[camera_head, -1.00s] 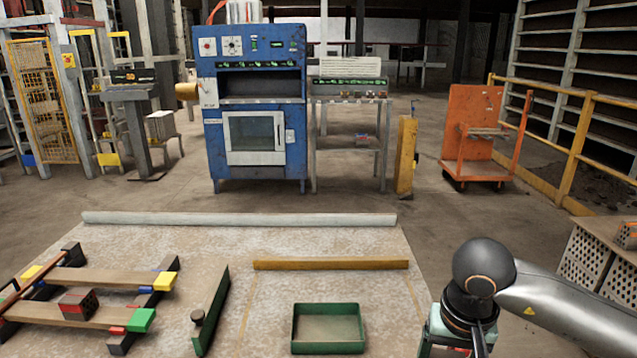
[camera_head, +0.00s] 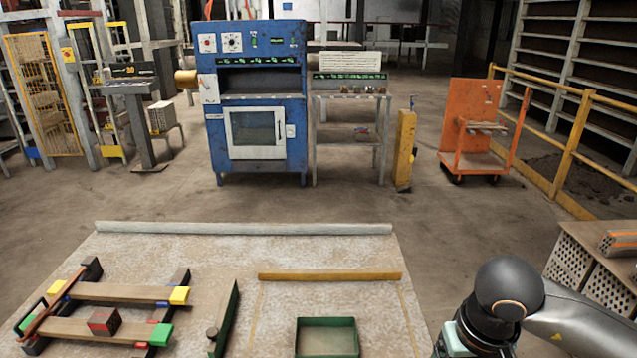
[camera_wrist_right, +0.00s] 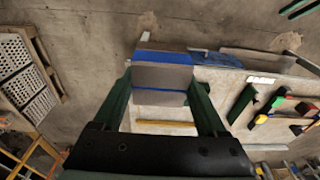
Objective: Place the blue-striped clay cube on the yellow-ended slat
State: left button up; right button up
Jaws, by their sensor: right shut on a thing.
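In the right wrist view the clay cube with blue stripes (camera_wrist_right: 162,75) is held between the two green fingers of my right gripper (camera_wrist_right: 165,88). The gripper is shut on it. In the head view my right arm is at the lower right, and the cube is hidden there. The yellow-ended slat (camera_head: 120,291) lies on the rack at the left of the table, with nothing seen on it. The green-ended slat (camera_head: 75,328) in front of it carries a red-striped cube (camera_head: 103,320).
A green tray (camera_head: 327,322) sits at the table's front middle. A green bar with a knob (camera_head: 224,318) stands between tray and rack. A yellow strip (camera_head: 330,276) and a pale rail (camera_head: 243,228) lie farther back. A perforated crate (camera_head: 580,258) with a striped brick (camera_head: 620,243) is at right.

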aim_at(133, 292)
jog(key=u, duration=0.4)
jog(key=i+j+u, duration=0.75)
jog(key=i+j, duration=0.3)
jog(key=i, duration=0.15)
jog(key=i+j+u, duration=0.1)
jog(key=i+j, duration=0.3)
jog(key=i, duration=0.15)
